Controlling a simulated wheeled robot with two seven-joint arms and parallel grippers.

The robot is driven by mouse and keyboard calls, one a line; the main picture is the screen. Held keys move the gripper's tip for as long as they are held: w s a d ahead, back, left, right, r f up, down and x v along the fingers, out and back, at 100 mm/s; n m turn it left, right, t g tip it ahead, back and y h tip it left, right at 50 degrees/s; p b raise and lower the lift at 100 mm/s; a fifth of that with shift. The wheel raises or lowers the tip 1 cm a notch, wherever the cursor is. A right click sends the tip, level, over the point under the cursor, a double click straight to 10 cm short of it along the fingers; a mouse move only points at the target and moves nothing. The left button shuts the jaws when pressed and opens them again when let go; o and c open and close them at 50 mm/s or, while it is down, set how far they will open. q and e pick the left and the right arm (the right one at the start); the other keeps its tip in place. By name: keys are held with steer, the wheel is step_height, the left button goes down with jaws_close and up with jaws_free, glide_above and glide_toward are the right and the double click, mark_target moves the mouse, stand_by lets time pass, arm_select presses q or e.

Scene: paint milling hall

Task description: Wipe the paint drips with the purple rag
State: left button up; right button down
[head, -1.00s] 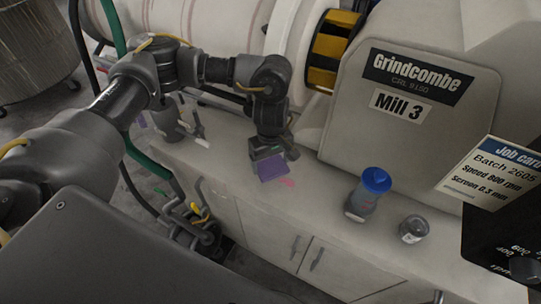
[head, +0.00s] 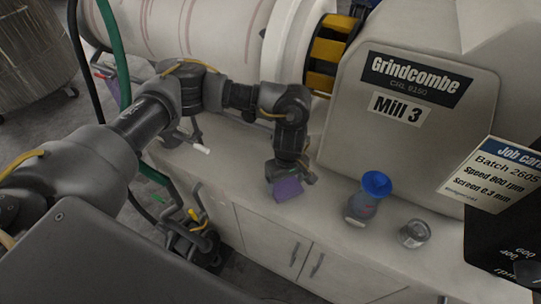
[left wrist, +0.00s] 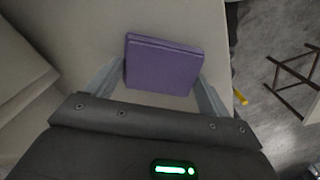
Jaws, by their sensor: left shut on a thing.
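The purple rag (head: 287,190), a folded pad, is held in my left gripper (head: 284,176) on or just over the pale bench top near its front edge. In the left wrist view the rag (left wrist: 162,66) sits between the two grey fingers, which are shut on it. I cannot tell whether it touches the bench. No paint drip shows clearly on the bench now; the area under the rag is hidden. My right gripper is not in view.
A blue-topped bottle (head: 368,198) and a small clear jar (head: 414,233) stand on the bench right of the rag. The mill housing (head: 400,140) rises behind. A job card (head: 497,178) hangs at right.

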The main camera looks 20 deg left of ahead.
arm_select(q)
steer(key=shift+s+d, duration=0.1)
steer(key=shift+d, duration=0.8)
steer(key=shift+d+r+p, duration=0.15)
steer(key=shift+d+p, duration=0.2)
steer(key=shift+p, duration=0.15)
steer(key=shift+a+f, duration=0.25)
steer(key=shift+a, duration=0.1)
steer(key=shift+w+a+b, duration=0.15)
steer(key=shift+a+b, duration=0.5)
steer(key=shift+a, duration=1.1)
steer(key=shift+w+a+b, duration=0.1)
steer(key=shift+a+b, duration=0.5)
steer(key=shift+a, duration=1.15)
step_height(320, 180, up, 3)
steer(key=shift+f+p, duration=0.1)
steer(key=shift+p, duration=0.65)
steer(key=shift+r+p, duration=0.5)
steer(key=shift+r, duration=0.2)
step_height(320, 180, up, 4)
steer(key=p, duration=0.2)
steer(key=shift+r+p, duration=0.1)
steer(key=shift+p, duration=0.25)
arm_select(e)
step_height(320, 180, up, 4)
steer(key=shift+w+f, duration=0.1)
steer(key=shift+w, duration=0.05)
